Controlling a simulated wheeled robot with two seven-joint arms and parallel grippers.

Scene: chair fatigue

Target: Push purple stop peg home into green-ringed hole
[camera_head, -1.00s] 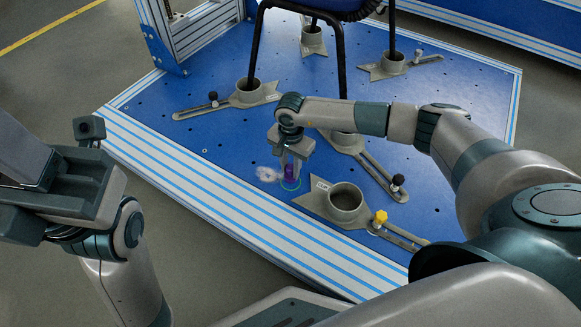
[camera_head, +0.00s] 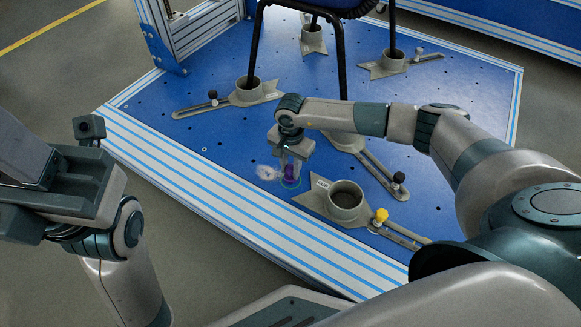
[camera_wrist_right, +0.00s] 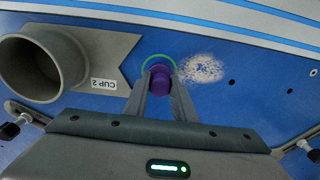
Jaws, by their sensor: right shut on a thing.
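The purple stop peg (camera_head: 289,172) is upright between the fingers of my right gripper (camera_head: 290,169), which is shut on it. In the right wrist view the peg (camera_wrist_right: 160,80) shows between the fingertips of the gripper (camera_wrist_right: 160,84). The green-ringed hole (camera_head: 298,185) is right at the peg's lower end; the green ring (camera_wrist_right: 159,57) shows around the peg's far side in the wrist view. The peg covers the hole, so I cannot tell how deep it sits. My left gripper (camera_head: 70,190) is at the left, off the platform; its fingertips are not clear.
A grey cup labelled CUP 2 (camera_wrist_right: 40,62) stands beside the hole; it also shows in the head view (camera_head: 345,200). A yellow knob (camera_head: 381,215) is on its slotted arm. A pale worn patch (camera_wrist_right: 202,69) lies beside the ring. Chair legs (camera_head: 255,45) stand in other cups behind.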

